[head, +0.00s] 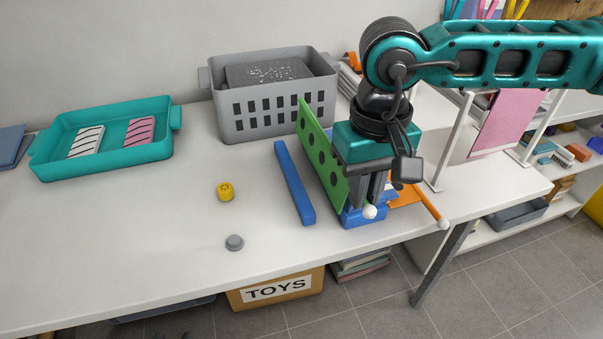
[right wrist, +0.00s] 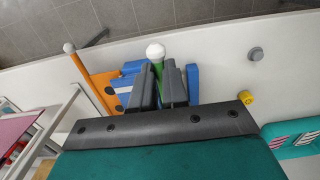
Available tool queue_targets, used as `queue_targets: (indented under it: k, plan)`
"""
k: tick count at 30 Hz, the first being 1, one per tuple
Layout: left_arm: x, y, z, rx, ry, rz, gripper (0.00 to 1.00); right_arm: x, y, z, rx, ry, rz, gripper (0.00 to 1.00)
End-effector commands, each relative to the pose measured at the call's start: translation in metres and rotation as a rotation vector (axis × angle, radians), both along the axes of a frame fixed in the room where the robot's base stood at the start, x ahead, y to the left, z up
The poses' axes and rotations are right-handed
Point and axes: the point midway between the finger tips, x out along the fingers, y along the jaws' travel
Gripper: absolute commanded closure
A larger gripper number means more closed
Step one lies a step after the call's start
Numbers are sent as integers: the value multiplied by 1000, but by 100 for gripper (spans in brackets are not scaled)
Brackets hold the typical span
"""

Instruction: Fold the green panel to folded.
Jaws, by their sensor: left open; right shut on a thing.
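The green panel (head: 322,160) stands steeply tilted above a blue base (head: 362,215), with a row of dark holes along its face. A white ball (head: 370,212) is at its near end. An orange panel (head: 419,200), also with a white ball, spreads to the right of the base. My right gripper (head: 367,198) is shut on the near end of the green panel, just behind its ball. In the right wrist view, a thin green edge (right wrist: 158,70) shows between the fingers. The gripper hides part of the base and the hinge area. My left gripper is not in view.
A blue bar (head: 294,182) lies left of the green panel. A yellow knob (head: 225,192) and a grey knob (head: 234,243) sit on the table. A grey basket (head: 275,129) stands behind, a teal tray (head: 105,160) at left. The front-left table is clear.

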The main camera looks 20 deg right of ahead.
Motion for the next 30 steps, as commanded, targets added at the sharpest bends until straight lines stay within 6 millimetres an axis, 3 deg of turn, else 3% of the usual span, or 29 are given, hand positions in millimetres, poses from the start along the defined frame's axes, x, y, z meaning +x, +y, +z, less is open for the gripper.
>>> queue_targets:
  k: [11, 21, 30]
  plan:
    - [0, 0, -1, 0, 0, 0, 57, 0, -4, 0, -1, 0, -1, 100]
    - [0, 0, -7, 0, 0, 0, 57, 1, -25, -4, -1, 0, -2, 100]
    - [0, 0, -7, 0, 0, 0, 57, 1, -26, -4, -1, 0, -1, 100]
